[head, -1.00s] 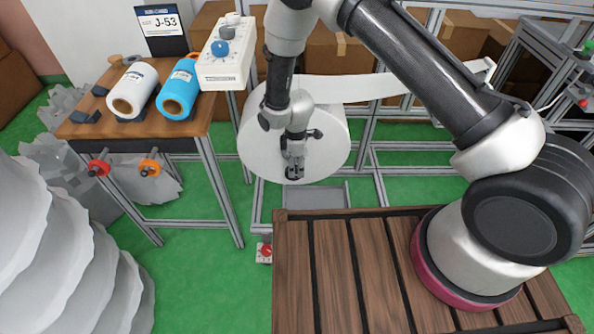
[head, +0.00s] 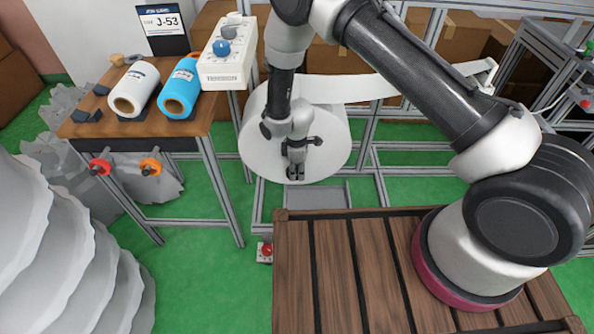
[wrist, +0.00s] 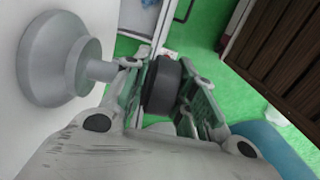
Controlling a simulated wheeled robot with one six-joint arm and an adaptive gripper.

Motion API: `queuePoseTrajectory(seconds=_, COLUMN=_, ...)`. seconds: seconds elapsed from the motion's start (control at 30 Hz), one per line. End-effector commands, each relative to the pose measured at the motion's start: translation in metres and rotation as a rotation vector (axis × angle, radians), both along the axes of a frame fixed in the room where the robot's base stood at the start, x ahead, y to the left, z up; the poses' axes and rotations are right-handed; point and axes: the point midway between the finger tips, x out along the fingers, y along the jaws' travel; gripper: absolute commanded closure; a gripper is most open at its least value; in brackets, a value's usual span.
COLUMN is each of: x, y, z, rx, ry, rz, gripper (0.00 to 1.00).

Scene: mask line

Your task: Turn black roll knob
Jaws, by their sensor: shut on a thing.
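The black roll knob (wrist: 161,88) sits between my two finger pads in the wrist view. My gripper (wrist: 170,92) is shut on it from both sides. A grey round hub with a short stem (wrist: 58,58) stands out from the white roll face, left of the knob. In the head view my gripper (head: 296,174) is in front of the lower part of the large white roll (head: 330,160). The knob cannot be made out there, as the fingers and wrist cover it.
A tension box (head: 225,72) with a blue dial is at the upper left. A wooden table (head: 85,128) holds a white spool (head: 134,88) and a blue spool (head: 180,88). A slatted wooden deck (head: 335,270) lies below. A small box with a red button (head: 265,251) is near its corner.

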Motion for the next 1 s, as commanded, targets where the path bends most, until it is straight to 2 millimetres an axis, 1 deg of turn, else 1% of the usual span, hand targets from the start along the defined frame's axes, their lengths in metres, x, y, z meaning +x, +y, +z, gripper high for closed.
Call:
queuePoseTrajectory(seconds=0.03, x=-0.0032, y=-0.0005, z=-0.0006, rx=-0.009, ry=0.006, rz=0.004, gripper=0.97)
queuePoseTrajectory(seconds=0.27, x=-0.0046, y=0.0, z=-0.0004, rx=-0.07, ry=0.01, rz=0.008, gripper=0.97)
queuePoseTrajectory(seconds=0.47, x=-0.005, y=0.0012, z=-0.0004, rx=-0.176, ry=0.013, rz=0.007, gripper=0.97)
queuePoseTrajectory(seconds=1.0, x=-0.0056, y=0.0073, z=-0.0008, rx=-0.659, ry=0.029, rz=0.004, gripper=0.97)
